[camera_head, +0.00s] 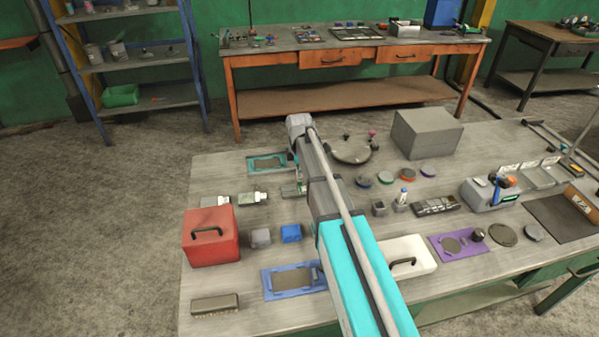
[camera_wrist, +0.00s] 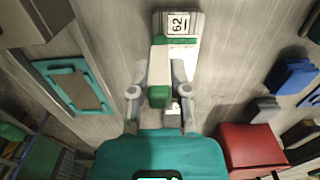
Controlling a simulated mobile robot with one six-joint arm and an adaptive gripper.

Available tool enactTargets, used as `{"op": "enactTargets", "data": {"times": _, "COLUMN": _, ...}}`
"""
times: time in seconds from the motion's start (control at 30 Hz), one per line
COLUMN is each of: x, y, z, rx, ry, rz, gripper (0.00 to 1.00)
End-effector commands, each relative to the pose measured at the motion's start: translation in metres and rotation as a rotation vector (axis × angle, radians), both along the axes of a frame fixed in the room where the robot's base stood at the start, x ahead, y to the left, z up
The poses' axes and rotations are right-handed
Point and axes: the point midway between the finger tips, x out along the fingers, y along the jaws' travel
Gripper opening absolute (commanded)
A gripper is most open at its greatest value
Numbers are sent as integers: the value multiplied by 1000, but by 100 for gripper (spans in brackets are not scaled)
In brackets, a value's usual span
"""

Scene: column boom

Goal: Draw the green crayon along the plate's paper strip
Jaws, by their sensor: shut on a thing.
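My gripper (camera_wrist: 160,80) is shut on the green crayon (camera_wrist: 158,66), a blocky stick with a white middle and green ends. The plate (camera_wrist: 199,24) lies beyond and under the fingers in the wrist view, with a white label reading 62 and a green band across it. The crayon overlaps the plate's left side in this view. I cannot tell whether its tip touches. The fingers and crayon hide much of the plate, so the paper strip is not clear. In the head view my gripper (camera_head: 299,184) is low over the bench, partly hidden by my arm.
A teal-framed tray (camera_wrist: 52,70) lies left in the wrist view. A red box (camera_head: 210,250), a blue block (camera_head: 291,233) and a blue-framed tray (camera_head: 268,286) stand on the bench (camera_head: 250,320). A grey box (camera_head: 427,133) stands at the back. Bare bench surrounds the plate.

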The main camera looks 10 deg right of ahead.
Motion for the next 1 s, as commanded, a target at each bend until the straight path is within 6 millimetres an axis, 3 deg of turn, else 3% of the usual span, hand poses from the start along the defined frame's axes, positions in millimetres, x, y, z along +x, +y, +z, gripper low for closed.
{"op": "enactTargets", "data": {"times": 0.7, "x": 0, "y": 0, "z": 51, "rx": 0, "ry": 2, "rz": 0, "gripper": 0}}
{"op": "enactTargets", "data": {"times": 1.0, "x": -1, "y": 0, "z": 60, "rx": 0, "ry": 2, "rz": 0, "gripper": 0}}
